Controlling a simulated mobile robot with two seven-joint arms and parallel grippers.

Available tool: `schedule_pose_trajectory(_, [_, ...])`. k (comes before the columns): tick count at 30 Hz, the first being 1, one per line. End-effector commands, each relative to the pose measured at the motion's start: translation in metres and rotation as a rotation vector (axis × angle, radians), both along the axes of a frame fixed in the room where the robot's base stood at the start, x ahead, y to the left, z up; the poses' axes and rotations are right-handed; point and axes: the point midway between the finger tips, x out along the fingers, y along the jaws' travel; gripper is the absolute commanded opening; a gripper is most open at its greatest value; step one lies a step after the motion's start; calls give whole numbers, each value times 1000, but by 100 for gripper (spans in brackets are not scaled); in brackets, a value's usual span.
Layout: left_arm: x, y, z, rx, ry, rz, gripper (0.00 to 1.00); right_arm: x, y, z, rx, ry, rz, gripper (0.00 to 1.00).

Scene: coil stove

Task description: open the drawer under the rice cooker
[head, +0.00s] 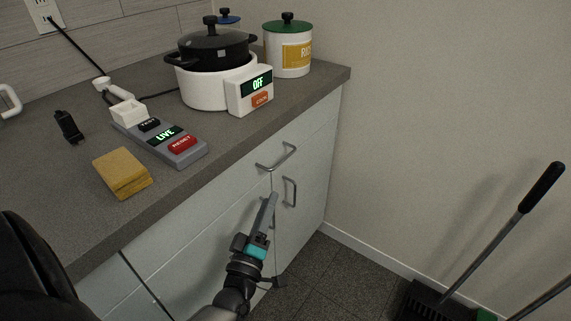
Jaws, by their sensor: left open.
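The rice cooker (203,88) is white with a black lidded pot on top, and its front panel reads OFF. It stands on the grey counter. Below it is a pale drawer front (312,128) with a grey bar handle (277,158); the drawer looks shut, flush with the cabinet. My left gripper (268,212) is open and empty, in front of the cabinet, below the drawer handle and apart from it. My right gripper is not in view.
The counter (62,181) holds a LIVE/RESET device (160,139), a yellow sponge (122,172), a small black item (69,127) and a green-lidded canister (288,53). A broom and dustpan (425,302) stand at right. The floor (325,272) between is clear.

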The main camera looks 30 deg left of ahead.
Motion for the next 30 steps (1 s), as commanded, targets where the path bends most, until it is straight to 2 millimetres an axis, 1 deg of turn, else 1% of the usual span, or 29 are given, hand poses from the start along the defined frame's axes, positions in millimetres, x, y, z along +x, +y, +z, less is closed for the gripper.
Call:
schedule_pose_trajectory(8, [49, 13, 10, 5, -1, -1, 40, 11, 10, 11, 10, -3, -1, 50])
schedule_pose_trajectory(12, [74, 20, 15, 5, 0, -1, 40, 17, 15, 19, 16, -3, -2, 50])
schedule_pose_trajectory(18, [107, 29, 22, 5, 2, -1, 40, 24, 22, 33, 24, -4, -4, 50])
schedule_pose_trajectory(24, [127, 35, 27, 5, 4, -1, 40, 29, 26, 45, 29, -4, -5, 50])
schedule_pose_trajectory(30, [134, 37, 29, 5, 6, -2, 40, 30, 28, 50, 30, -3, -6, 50])
